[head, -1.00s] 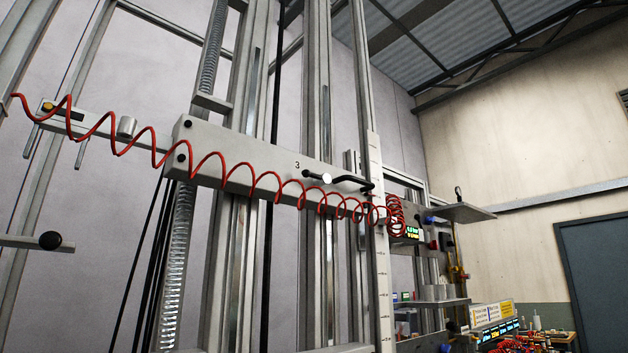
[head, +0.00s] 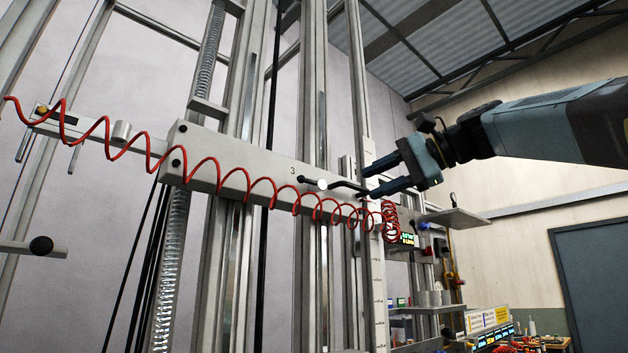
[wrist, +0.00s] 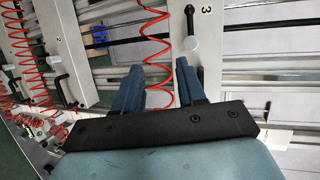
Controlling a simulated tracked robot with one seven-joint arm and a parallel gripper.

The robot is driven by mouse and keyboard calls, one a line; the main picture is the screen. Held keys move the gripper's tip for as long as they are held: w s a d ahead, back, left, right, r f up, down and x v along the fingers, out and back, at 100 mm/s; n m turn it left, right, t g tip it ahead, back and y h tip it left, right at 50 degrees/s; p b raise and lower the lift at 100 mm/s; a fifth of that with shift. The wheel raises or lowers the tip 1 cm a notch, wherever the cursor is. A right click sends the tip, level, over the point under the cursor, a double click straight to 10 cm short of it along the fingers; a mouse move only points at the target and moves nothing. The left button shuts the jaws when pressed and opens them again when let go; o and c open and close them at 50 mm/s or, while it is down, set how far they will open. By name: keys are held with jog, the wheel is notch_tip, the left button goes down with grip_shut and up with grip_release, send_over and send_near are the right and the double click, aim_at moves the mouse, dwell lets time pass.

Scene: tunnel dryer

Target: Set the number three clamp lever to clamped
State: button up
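The number three clamp lever (head: 345,184) is a black bent handle with a pale round hub, on the grey beam (head: 235,165) marked 3. It points right and slightly downward in the head view. In the wrist view its pale hub (wrist: 191,43) shows below the 3, near the tip of the right finger. My gripper (head: 370,182) is at the right end of the lever in the head view, fingers apart and pointing left. The wrist view shows my gripper (wrist: 155,70) open, with the red coil passing behind the gap. Whether a finger touches the lever I cannot tell.
A red coiled hose (head: 205,165) hangs along the front of the beam, close to the lever and my fingers. The wrist view shows another beam marked 2 (wrist: 60,55) with its own black lever. A small grey shelf (head: 452,217) stands out at the right.

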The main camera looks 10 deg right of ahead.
jog(key=y, duration=0.1)
send_near(311, 181)
jog(key=x, duration=0.9)
grip_shut()
dwell(0.5)
